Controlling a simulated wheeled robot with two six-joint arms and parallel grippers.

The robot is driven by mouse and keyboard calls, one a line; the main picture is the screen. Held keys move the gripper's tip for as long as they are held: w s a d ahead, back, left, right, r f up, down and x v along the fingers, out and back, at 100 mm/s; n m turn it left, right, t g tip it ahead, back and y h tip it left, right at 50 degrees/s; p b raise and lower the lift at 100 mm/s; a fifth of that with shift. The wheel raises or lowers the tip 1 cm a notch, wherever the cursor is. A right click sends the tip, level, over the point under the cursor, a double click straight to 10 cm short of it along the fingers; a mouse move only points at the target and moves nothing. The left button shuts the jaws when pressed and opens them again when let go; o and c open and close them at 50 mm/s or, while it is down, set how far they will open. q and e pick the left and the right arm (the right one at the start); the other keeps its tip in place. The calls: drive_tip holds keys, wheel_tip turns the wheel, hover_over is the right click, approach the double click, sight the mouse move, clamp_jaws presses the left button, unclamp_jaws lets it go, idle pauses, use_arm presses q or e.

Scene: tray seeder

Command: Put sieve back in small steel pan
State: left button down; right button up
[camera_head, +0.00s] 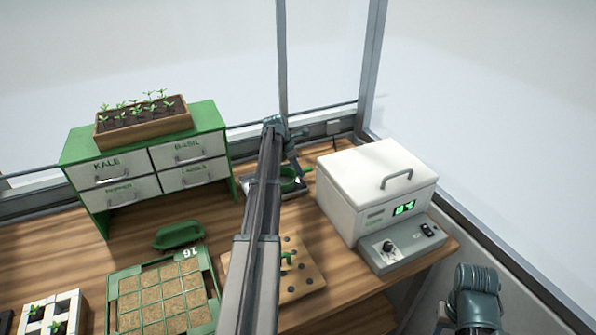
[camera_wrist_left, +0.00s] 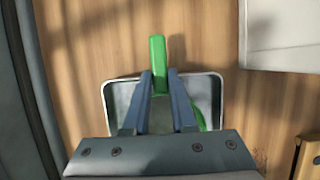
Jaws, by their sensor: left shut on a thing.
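The green sieve shows in the head view (camera_head: 290,184), partly behind my left arm. The small steel pan (camera_wrist_left: 109,95) lies on the wooden bench below. In the head view the pan (camera_head: 258,188) is beside the green drawer unit. The sieve's round part overlaps the pan's inside in the wrist view. Whether it rests on the pan floor or hangs just above cannot be told. My fingers and palm hide much of both.
A white box with a display (camera_head: 370,185) stands close to the right of the pan. The green drawer unit (camera_head: 145,160) is to its left. A pegboard (camera_head: 305,275), a green scoop (camera_head: 178,235) and a seed tray (camera_head: 112,290) lie nearer. Part of my right arm shows lower right.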

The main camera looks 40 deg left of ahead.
sight(287, 181)
use_arm(q)
drive_tip(key=shift+s+d+f+b, duration=0.3)
drive_tip(key=shift+s+f+b, duration=0.15)
drive_tip(key=shift+f+b, duration=0.1)
drive_tip(key=shift+r, duration=0.1)
drive_tip(key=c, duration=0.7)
unclamp_jaws()
drive_tip(key=shift+s+d, duration=0.1)
drive_tip(key=shift+d, duration=0.05)
drive_tip(key=shift+c, duration=0.2)
drive_tip(key=shift+r+p, duration=0.3)
drive_tip(key=shift+p, duration=0.2)
drive_tip(key=r+p, duration=0.1)
drive_tip(key=a+r+p, duration=0.1)
drive_tip(key=p, duration=0.1)
drive_tip(key=shift+w+r, duration=0.2)
drive_tip(key=p+v, duration=0.9)
drive_tip(key=shift+a+r, duration=0.25)
drive_tip(key=shift+f, duration=0.15)
